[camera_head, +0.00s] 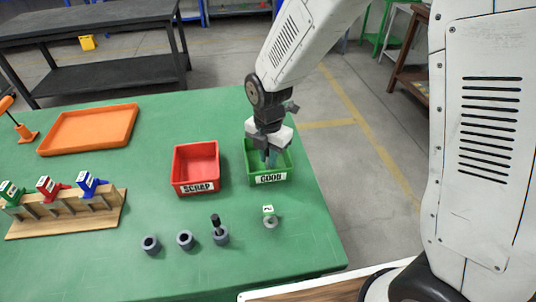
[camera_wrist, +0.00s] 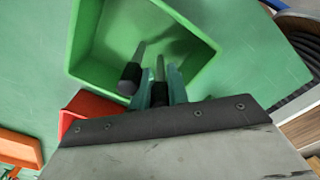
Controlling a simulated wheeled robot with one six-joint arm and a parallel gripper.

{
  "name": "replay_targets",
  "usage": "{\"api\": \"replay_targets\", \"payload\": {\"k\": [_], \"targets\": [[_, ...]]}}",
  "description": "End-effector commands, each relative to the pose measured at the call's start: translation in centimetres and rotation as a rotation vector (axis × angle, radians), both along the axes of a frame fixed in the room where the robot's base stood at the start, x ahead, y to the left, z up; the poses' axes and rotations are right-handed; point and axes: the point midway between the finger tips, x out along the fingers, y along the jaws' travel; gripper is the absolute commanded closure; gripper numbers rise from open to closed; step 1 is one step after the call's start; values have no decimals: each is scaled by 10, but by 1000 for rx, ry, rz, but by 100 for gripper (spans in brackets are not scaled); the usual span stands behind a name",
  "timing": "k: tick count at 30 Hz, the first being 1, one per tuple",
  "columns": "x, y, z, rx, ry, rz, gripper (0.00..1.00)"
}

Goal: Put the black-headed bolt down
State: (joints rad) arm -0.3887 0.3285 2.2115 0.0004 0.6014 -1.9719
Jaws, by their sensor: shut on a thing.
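My gripper (camera_head: 270,160) is over the green GOOD bin (camera_head: 270,179), its fingers pointing down into it. In the wrist view the teal fingers (camera_wrist: 160,90) are shut on a bolt, the black-headed bolt (camera_wrist: 160,70); its grey shank shows, and its dark head is mostly hidden between the fingers. A second black-headed bolt (camera_wrist: 129,78) shows just left of the fingers, within the outline of the green bin (camera_wrist: 88,40); I cannot tell whether it lies or stands.
The red SCRAP bin (camera_head: 195,186) stands left of the green bin. In front are grey collars (camera_head: 151,245), one holding a black-topped bolt (camera_head: 216,222), and a small numbered piece (camera_head: 269,211). A wooden rack (camera_head: 80,217) and orange tray (camera_head: 90,128) are at left.

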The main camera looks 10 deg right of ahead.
Motion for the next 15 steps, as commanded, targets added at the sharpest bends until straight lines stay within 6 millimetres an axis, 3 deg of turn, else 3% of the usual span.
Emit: {"api": "replay_targets", "payload": {"k": [6,7,9,15], "targets": [[0,0,-3,0,0,0,100],[0,0,-3,0,0,0,81],[0,0,-3,0,0,0,62],[0,0,-2,0,0,0,62]]}}
